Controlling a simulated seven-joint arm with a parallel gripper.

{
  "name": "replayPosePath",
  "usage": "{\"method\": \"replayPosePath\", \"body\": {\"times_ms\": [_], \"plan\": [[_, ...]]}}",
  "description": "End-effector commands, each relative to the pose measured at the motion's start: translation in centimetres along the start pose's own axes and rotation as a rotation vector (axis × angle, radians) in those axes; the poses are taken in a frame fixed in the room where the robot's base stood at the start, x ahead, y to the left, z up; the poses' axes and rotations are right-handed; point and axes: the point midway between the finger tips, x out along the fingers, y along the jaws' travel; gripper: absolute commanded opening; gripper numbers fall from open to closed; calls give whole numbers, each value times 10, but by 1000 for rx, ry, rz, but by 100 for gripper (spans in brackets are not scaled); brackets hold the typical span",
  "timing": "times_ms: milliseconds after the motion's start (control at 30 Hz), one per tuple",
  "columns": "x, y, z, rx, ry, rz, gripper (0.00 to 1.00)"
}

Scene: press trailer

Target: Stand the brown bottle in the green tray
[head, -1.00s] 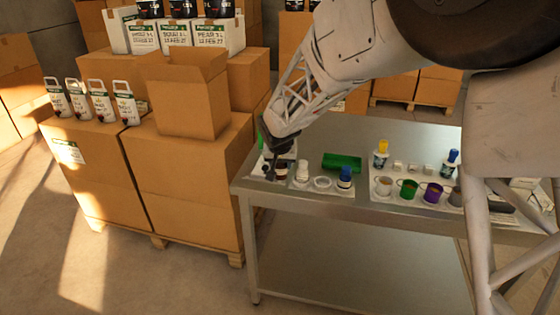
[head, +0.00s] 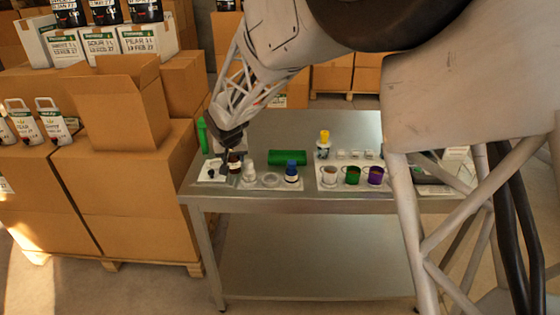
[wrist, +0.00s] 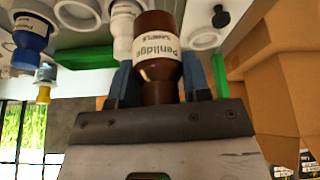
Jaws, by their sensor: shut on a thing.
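The brown bottle (wrist: 157,55) with a white label stands out in the wrist view between the two blue-grey fingers of my gripper (wrist: 158,80), which is shut on it. In the head view the brown bottle (head: 235,163) is small and partly hidden under my gripper (head: 230,152), at the left end of the steel table. I cannot tell whether its base touches the mat. The green tray (head: 287,157) lies on the table to the right of the bottle, behind the row of small items. It looks empty.
Cups and a yellow-capped bottle (head: 323,146) are farther right. Cartons (head: 140,190) border the table's left.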

Motion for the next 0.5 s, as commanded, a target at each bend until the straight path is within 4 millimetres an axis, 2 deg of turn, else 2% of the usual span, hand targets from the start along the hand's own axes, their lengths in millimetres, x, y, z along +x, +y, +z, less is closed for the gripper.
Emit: {"method": "replayPosePath", "body": {"times_ms": [200,500], "plan": [[-11,27,-23,7,8,14,17],[6,63,-67,114,1,51,17]]}}
